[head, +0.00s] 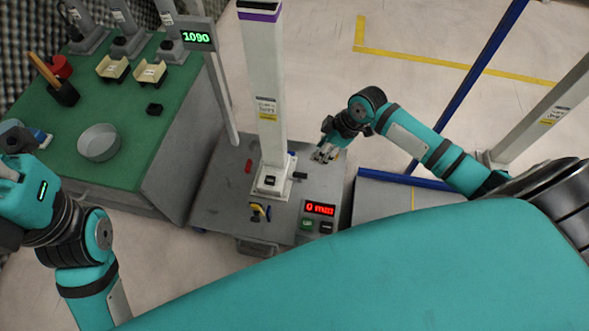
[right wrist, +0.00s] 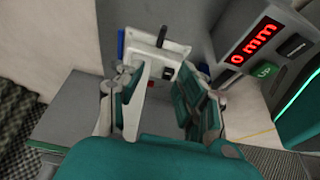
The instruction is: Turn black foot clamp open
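The black foot clamp (head: 300,175) sticks out from the right side of the column's foot (head: 270,188) in the head view. In the right wrist view the black clamp (right wrist: 162,36) shows as a small dark lever at the top edge of the pale foot (right wrist: 160,52). My right gripper (head: 326,154) is above and to the right of the clamp, apart from it. Its two fingers are spread with nothing held between them in the right wrist view (right wrist: 160,108). My left arm is at the left edge; its fingers cannot be made out.
The white column (head: 268,100) rises from the grey base (head: 215,195). Red (head: 248,166), blue (head: 291,154) and yellow (head: 261,210) clamps sit around the foot. A "0 mm" display (head: 319,209) stands at front right. A green-topped bench (head: 110,165) is at left.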

